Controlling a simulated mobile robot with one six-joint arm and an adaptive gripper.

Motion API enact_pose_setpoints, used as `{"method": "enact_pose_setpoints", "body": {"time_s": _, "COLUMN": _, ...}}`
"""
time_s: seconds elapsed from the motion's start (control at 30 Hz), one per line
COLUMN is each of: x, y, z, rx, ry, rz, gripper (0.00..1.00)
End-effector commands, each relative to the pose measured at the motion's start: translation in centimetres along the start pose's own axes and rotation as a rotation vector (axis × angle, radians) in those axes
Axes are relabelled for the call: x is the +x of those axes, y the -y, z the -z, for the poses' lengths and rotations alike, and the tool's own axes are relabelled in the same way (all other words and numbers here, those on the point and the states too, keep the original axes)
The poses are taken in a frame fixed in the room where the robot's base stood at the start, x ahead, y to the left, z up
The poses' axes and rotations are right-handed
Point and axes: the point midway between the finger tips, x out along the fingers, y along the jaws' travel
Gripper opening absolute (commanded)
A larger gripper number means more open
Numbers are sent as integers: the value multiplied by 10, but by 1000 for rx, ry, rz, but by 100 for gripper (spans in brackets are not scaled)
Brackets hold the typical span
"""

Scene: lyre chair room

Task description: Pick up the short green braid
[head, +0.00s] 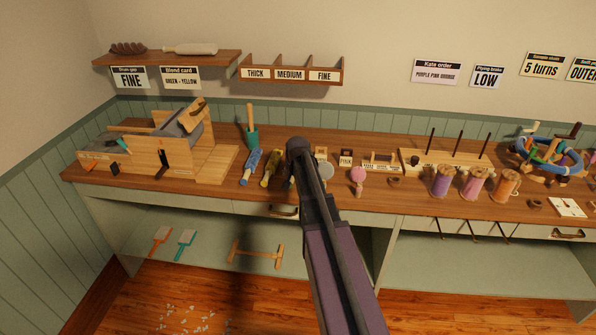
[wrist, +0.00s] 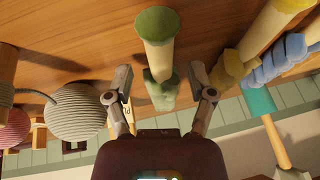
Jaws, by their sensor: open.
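In the wrist view, the short green braid (wrist: 160,94) is a pale stick with a green end facing the camera and green wrapping further along. It lies on the wooden bench between the fingers of my gripper (wrist: 160,72). The fingers are open, one on each side, with a visible gap to the left finger and a smaller one to the right. I cannot tell how far the fingertips are above the bench. In the head view my arm hides most of the green braid and the fingers.
A yellow braid (wrist: 232,68) lies close beside the right finger; a blue braid (wrist: 282,58) lies beyond it. A grey cord ball (wrist: 75,113) is near the left finger. In the head view, a wooden carder (head: 165,145) stands left and coloured spools (head: 441,182) stand right.

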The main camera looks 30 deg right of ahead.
Motion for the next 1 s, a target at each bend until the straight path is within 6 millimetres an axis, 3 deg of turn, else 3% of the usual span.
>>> {"method": "enact_pose_setpoints", "body": {"time_s": 0.2, "x": 14, "y": 0, "z": 0, "rx": 0, "ry": 0, "rz": 0, "gripper": 71}}
{"method": "enact_pose_setpoints", "body": {"time_s": 0.83, "x": 14, "y": 0, "z": 0, "rx": 0, "ry": 0, "rz": 0, "gripper": 71}}
{"method": "enact_pose_setpoints", "body": {"time_s": 0.87, "x": 14, "y": 0, "z": 0, "rx": 0, "ry": 0, "rz": 0, "gripper": 68}}
{"method": "enact_pose_setpoints", "body": {"time_s": 1.0, "x": 14, "y": 0, "z": 0, "rx": 0, "ry": 0, "rz": 0, "gripper": 26}}
